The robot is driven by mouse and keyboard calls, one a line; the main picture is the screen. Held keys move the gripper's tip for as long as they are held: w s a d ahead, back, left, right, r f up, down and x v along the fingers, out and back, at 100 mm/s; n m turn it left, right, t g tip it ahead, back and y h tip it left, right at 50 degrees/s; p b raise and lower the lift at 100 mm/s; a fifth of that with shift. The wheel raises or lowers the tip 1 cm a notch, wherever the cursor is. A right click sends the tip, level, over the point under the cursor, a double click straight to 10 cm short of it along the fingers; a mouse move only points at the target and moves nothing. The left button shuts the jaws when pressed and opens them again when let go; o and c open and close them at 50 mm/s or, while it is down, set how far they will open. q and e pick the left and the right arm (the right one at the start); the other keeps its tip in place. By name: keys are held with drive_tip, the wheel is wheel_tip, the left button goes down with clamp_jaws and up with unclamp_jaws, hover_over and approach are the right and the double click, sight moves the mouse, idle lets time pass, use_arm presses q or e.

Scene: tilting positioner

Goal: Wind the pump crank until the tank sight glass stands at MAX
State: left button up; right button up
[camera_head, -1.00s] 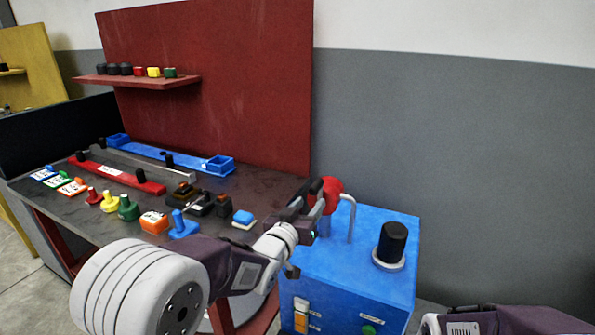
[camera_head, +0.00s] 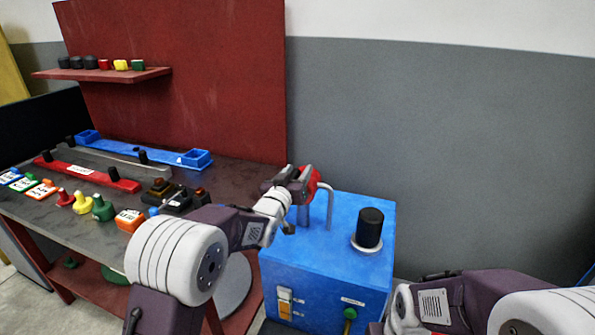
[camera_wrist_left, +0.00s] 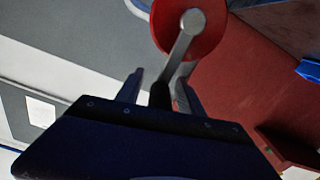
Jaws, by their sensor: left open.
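The blue pump tank (camera_head: 345,262) stands right of the workbench. Its sight glass (camera_head: 284,303) on the front is pale at the top and orange below; its marks are too small to read. The crank has a red disc (camera_head: 312,187) above the tank, which also shows in the wrist view (camera_wrist_left: 206,42) with a grey arm (camera_wrist_left: 183,45) and a dark handle (camera_wrist_left: 159,95). My left gripper (camera_head: 297,180) is at the crank, with its open fingers (camera_wrist_left: 160,92) on either side of the handle; contact cannot be told. My right gripper is out of view.
A black cylinder (camera_head: 369,228) and a bent grey pipe (camera_head: 329,205) stand on the tank top. A green knob (camera_head: 350,313) is on its front. The workbench (camera_head: 232,178) holds several coloured parts. My right arm is at lower right.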

use_arm(q)
clamp_jaws()
idle(1.4)
